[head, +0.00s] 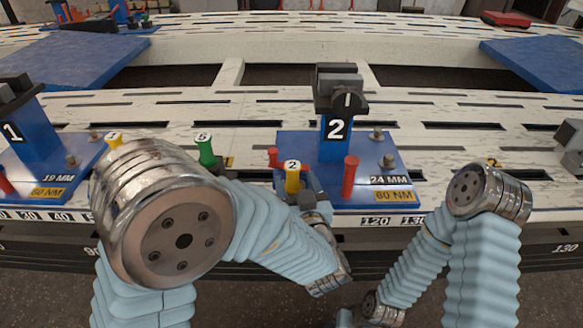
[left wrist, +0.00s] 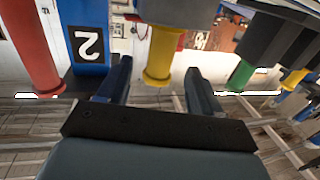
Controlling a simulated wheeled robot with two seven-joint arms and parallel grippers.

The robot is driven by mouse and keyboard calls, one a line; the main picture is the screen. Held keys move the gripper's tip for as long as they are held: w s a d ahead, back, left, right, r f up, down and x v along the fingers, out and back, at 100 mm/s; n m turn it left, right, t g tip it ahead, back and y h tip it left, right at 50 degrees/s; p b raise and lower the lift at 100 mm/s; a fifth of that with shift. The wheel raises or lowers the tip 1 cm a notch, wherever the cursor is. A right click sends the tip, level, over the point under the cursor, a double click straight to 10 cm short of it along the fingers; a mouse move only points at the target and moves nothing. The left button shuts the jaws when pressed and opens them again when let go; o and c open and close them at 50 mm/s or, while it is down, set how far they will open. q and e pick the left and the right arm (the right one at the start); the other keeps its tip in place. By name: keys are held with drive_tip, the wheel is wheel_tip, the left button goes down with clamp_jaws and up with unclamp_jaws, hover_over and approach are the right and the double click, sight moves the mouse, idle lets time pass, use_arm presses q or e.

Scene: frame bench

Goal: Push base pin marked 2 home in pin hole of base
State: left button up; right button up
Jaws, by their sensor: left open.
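The yellow pin marked 2 (head: 292,177) stands upright at the front left of the blue base (head: 345,193) with the 24 MM and 60 NM labels. My left gripper (head: 304,187) is at this pin, low at the base's front edge. In the left wrist view, which is upside down, the open fingers (left wrist: 158,72) lie on either side of the yellow pin (left wrist: 164,50), with gaps visible. The pin's foot and its hole are hidden, so I cannot tell how deep it sits. My right gripper is out of view.
Red pins (head: 350,176) stand on the same base, beside its post marked 2 (head: 337,128). A green pin marked 5 (head: 205,150) and a yellow pin marked 1 (head: 115,141) stand to the left. Another blue base with a post marked 1 (head: 35,140) is at far left.

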use_arm(q)
drive_tip(key=v, duration=0.7)
drive_tip(key=shift+s+p, duration=0.35)
drive_tip(key=shift+s, duration=0.05)
